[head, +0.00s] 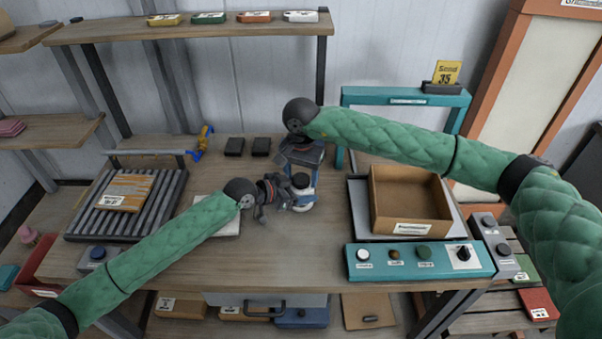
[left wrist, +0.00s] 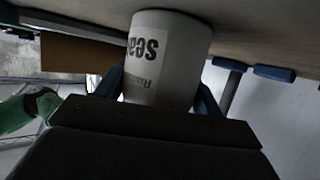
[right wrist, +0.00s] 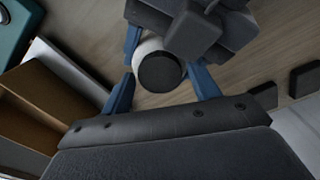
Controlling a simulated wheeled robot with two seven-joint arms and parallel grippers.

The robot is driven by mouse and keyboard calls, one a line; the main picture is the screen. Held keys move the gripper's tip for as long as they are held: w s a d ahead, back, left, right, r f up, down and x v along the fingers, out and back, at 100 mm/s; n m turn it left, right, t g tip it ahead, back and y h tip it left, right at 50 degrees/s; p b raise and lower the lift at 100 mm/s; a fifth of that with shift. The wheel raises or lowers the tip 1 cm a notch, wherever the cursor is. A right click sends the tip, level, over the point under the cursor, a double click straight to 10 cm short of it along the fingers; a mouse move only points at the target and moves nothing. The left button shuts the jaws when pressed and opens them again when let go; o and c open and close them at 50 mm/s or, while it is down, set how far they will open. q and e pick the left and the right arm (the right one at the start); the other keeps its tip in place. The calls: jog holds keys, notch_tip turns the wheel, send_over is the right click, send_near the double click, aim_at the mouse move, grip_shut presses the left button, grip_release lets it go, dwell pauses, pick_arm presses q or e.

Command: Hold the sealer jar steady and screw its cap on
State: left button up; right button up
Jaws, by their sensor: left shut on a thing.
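The white sealer jar (head: 304,206) stands upright near the middle of the workbench. Its label shows upside down in the left wrist view (left wrist: 158,62). A dark round cap (head: 301,180) sits on top of the jar and shows from above in the right wrist view (right wrist: 160,72); I cannot tell how tightly it is seated. My left gripper (head: 288,195) is shut on the jar's body from the left side. My right gripper (right wrist: 165,85) is above the jar, pointing down, its blue fingers open on both sides of the cap with gaps visible.
A brown open box (head: 410,205) and a teal button panel (head: 420,262) are to the right. A teal frame (head: 405,97) stands behind. A roller rack (head: 80,215) is at the left, with a white pad (head: 228,228) near my left forearm. The bench front is clear.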

jog(key=c, duration=0.8)
jog(key=m, duration=0.4)
jog(key=shift+c, duration=0.2)
jog(key=m, duration=0.8)
jog(key=shift+m, duration=0.3)
jog(key=m, duration=0.3)
jog(key=shift+m, duration=0.3)
jog(key=o, duration=1.1)
